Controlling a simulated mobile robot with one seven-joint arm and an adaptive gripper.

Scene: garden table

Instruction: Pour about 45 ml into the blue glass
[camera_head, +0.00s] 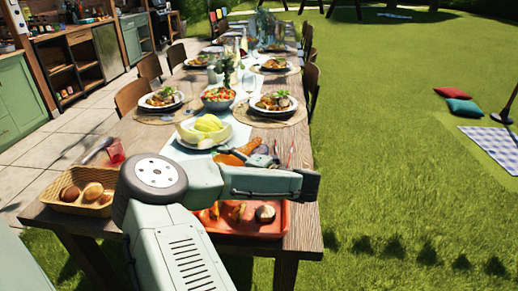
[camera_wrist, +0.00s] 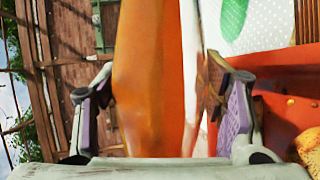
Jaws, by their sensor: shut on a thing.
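My gripper (camera_wrist: 160,110) is shut on an orange container (camera_wrist: 148,80), with one finger on each side of it in the wrist view. In the head view my gripper (camera_head: 262,160) is over the near part of the table, beside an orange shape (camera_head: 232,156) that appears to be this container, lying at a slant. Its mouth is not clear, and I cannot see any liquid flowing. I cannot make out a blue glass for certain in either view; my arm and gripper hide part of the near table.
The wooden table (camera_head: 62,218) holds a red glass (camera_head: 115,153), a basket (camera_head: 68,197) of brown round items, a bowl of yellow pieces (camera_head: 204,127) and a red tray (camera_head: 278,228) with food. Plated meals stand farther back. Open grass lies to the right.

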